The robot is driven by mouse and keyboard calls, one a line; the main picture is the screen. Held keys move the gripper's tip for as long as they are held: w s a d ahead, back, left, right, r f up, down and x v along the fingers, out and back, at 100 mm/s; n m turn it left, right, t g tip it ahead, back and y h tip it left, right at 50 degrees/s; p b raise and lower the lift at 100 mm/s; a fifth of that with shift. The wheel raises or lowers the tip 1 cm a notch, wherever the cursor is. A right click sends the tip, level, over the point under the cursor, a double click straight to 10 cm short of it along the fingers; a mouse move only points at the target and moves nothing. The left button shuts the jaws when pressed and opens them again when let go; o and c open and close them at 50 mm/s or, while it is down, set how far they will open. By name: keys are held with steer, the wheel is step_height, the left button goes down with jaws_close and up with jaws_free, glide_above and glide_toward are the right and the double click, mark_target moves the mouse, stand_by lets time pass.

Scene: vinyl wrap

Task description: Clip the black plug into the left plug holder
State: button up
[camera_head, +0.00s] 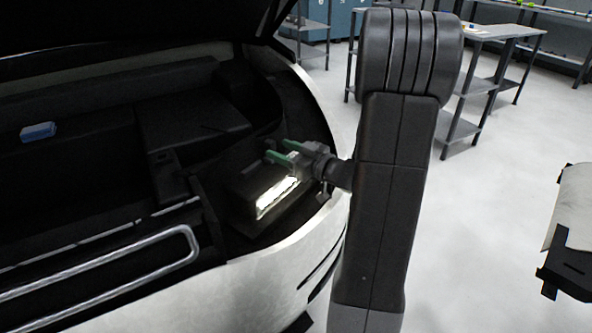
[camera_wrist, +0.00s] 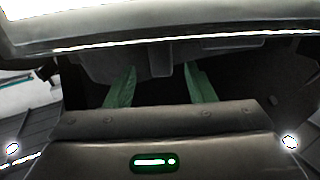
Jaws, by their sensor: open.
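My gripper (camera_head: 281,152) reaches into the dark bay of the white car, near its right edge. Its two green fingers are apart and nothing shows between them. In the wrist view my gripper (camera_wrist: 160,83) also has its fingers spread, pointing toward dark grey moulded parts and a black recess under a pale body edge. I cannot pick out the black plug or the left plug holder in either view; dark parts blend together in the shadow.
A dark box with a bright lit strip (camera_head: 276,198) lies just below my gripper. A small blue object (camera_head: 38,132) sits far left in the bay. The car's white rim (camera_head: 250,278) curves around the front. Metal shelving (camera_head: 490,35) stands behind on open floor.

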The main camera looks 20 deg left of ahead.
mark_target(270, 141)
steer(key=shift+x, duration=2.35)
jaws_close()
steer(key=shift+r+b, duration=0.4)
steer(key=shift+r, duration=0.2)
steer(key=shift+r, duration=0.2)
steer(key=shift+r, duration=3.35)
